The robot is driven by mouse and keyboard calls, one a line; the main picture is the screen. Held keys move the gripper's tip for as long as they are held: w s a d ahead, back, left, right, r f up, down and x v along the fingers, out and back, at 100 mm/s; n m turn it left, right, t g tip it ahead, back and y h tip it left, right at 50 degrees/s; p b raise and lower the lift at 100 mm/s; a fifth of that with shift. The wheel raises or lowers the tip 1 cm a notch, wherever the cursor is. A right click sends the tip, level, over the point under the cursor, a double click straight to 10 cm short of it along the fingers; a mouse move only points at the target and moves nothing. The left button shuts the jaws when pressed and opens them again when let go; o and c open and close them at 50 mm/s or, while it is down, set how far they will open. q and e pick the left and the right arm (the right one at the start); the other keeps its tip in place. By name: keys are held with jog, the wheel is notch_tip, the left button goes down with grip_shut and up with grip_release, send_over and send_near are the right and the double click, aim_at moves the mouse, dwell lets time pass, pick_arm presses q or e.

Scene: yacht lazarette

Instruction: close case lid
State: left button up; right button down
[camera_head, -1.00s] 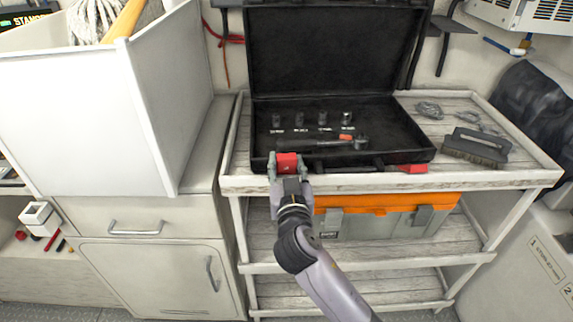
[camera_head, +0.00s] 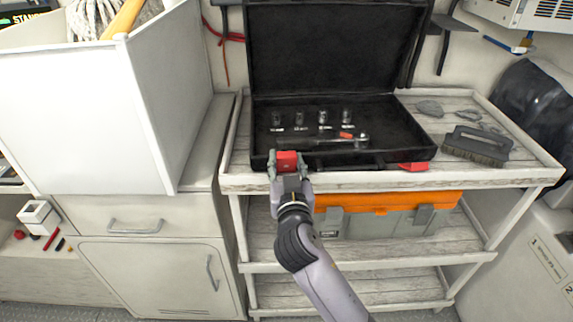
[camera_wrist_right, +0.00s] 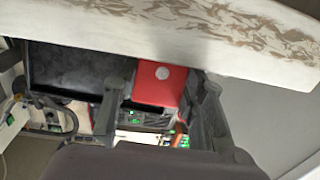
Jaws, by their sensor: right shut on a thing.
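The black tool case (camera_head: 262,162) sits open on the top shelf of a cart, its lid (camera_head: 335,50) standing upright behind the tray. Several sockets (camera_head: 323,118) and a ratchet (camera_head: 345,141) lie inside. My right gripper (camera_head: 287,165) is at the front left of the case, with its fingers on either side of the red latch (camera_head: 288,160) and shut on it. In the right wrist view, the red latch (camera_wrist_right: 160,84) shows between the two fingers. A second red latch (camera_head: 413,166) is at the front right. My left gripper is not in view.
A black brush (camera_head: 477,146) and small grey items (camera_head: 430,108) lie right of the case on the cart's top shelf (camera_head: 520,175). An orange-lidded toolbox (camera_head: 385,203) is on the shelf below. A white-walled bin (camera_head: 85,115) stands left.

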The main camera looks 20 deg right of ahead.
jog(key=c, duration=1)
grip_release()
jog(key=shift+o, duration=0.2)
jog(key=v, duration=1.2)
